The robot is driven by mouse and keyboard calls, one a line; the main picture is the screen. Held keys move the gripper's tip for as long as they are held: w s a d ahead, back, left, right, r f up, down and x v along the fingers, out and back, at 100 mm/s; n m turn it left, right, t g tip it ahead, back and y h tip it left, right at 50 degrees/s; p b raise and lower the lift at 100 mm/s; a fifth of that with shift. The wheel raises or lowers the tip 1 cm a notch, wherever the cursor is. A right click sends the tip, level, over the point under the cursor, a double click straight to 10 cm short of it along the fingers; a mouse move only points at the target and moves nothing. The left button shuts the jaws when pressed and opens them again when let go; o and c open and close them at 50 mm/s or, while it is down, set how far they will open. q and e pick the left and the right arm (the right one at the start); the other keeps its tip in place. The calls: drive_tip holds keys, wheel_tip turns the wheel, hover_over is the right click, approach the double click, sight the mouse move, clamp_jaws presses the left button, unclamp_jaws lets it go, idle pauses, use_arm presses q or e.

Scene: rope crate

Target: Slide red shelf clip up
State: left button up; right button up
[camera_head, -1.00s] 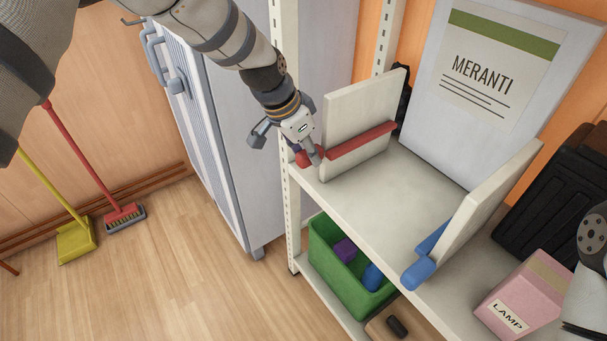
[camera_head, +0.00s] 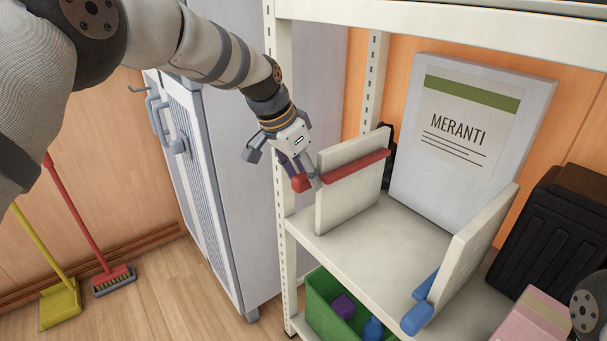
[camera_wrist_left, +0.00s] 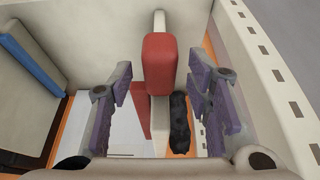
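The red shelf clip (camera_head: 358,166) runs along the upper part of the left upright board (camera_head: 345,208); its thick front end (camera_head: 301,182) sticks out past the board's front edge. My left gripper (camera_head: 304,180) is at that end. In the left wrist view the clip's red end (camera_wrist_left: 159,65) sits between the two spread fingers (camera_wrist_left: 160,85), with a gap on each side. The gripper is open around it. A blue clip (camera_head: 418,317) sits low on the right upright board (camera_head: 470,240). My right gripper is out of view.
The boards stand on a white shelf (camera_head: 390,245). A white MERANTI panel (camera_head: 465,135) leans behind. A green crate (camera_head: 322,305) is below; a pink box (camera_head: 530,325) and black case (camera_head: 550,240) are right. A grey cabinet (camera_head: 235,180) stands left.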

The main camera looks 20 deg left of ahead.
use_arm(q)
drive_tip(key=shift+f, duration=0.1)
drive_tip(key=v, duration=1.2)
